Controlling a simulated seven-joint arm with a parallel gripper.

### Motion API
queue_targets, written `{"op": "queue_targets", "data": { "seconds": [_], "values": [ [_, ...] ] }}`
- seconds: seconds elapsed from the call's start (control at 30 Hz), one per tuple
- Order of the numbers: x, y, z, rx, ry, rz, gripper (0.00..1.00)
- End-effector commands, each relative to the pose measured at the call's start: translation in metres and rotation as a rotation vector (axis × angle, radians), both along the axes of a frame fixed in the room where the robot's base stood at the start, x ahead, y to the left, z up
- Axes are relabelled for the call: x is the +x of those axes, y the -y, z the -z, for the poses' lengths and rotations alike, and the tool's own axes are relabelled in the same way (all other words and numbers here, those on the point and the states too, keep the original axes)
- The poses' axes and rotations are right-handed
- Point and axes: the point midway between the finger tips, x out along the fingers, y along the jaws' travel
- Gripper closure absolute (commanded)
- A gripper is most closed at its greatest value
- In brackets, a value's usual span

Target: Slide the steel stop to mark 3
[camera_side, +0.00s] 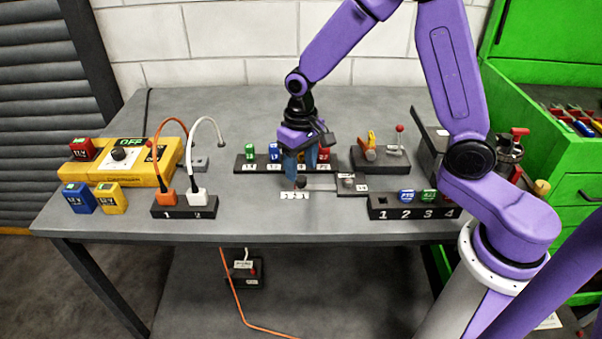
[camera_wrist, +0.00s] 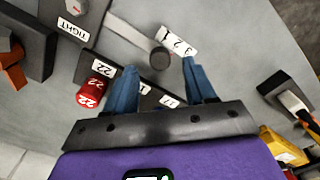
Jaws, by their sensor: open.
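The steel stop is a thin flat grey bar (camera_side: 322,187) with a dark round knob (camera_side: 300,184) at its left end. In the wrist view the bar (camera_wrist: 128,32) runs from a dark block to the knob (camera_wrist: 160,59). A white numbered label strip (camera_side: 295,196) lies just in front of the knob; it also shows in the wrist view (camera_wrist: 178,41), partly cut by a finger. My gripper (camera_side: 302,170) points down over the knob, with blue fingers open. In the wrist view the knob appears between the fingertips (camera_wrist: 161,68); whether they are level with it is unclear.
A dark clamp block (camera_side: 351,184) stands right of the knob, labelled TIGHT in the wrist view (camera_wrist: 73,30). A rack of coloured pieces (camera_side: 246,166) is behind my gripper. A numbered holder (camera_side: 388,212) is front right, a socket block (camera_side: 183,208) left. The front table edge is clear.

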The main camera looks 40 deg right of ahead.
Motion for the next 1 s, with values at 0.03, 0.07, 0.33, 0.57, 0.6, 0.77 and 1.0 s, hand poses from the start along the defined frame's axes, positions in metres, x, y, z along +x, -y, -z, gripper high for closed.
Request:
{"op": "queue_targets", "data": {
  "seconds": [0.03, 0.07, 0.33, 0.57, 0.6, 0.77, 1.0],
  "values": [
    [-0.001, 0.0, 0.009, -0.002, -0.004, 0.0, 0.45],
    [-0.001, 0.0, 0.012, -0.001, -0.004, 0.0, 0.45],
    [0.0, 0.0, 0.031, 0.0, -0.001, 0.0, 0.45],
    [0.0, 0.0, 0.032, 0.0, 0.001, 0.0, 0.45],
    [0.0, 0.0, 0.032, 0.0, 0.001, 0.0, 0.45],
    [0.0, 0.0, 0.032, 0.0, 0.0, 0.0, 0.91],
    [0.003, -0.003, 0.032, 0.0, 0.0, -0.001, 1.0]
  ]
}}
